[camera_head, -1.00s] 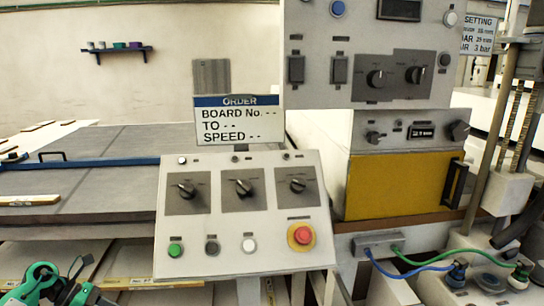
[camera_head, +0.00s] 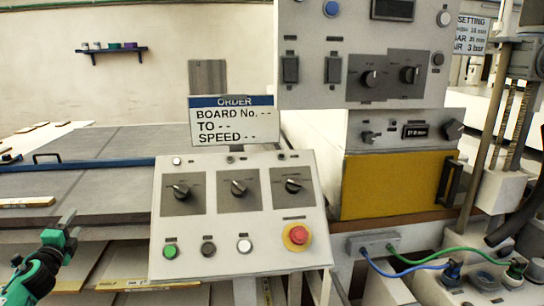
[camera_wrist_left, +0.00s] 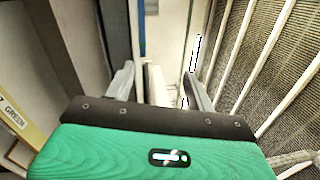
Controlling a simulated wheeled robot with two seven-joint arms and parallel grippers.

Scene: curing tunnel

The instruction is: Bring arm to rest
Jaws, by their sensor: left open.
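My left gripper (camera_head: 68,222) is at the lower left of the head view, in front of the grey table and left of the control panel. Its green and black body rises from the bottom left corner, with its grey fingers pointing up and to the right. In the left wrist view its two fingers (camera_wrist_left: 158,82) stand apart with nothing held between them. The gripper is open and empty. My right gripper does not show in either view.
The sloped control panel (camera_head: 228,262) with knobs and a red button stands right of the gripper. The grey table (camera_head: 100,181) carries a blue bar (camera_head: 90,165). Racked boards lie below. Blue and green hoses (camera_head: 445,250) run at right. White rails (camera_wrist_left: 262,60) show in the wrist view.

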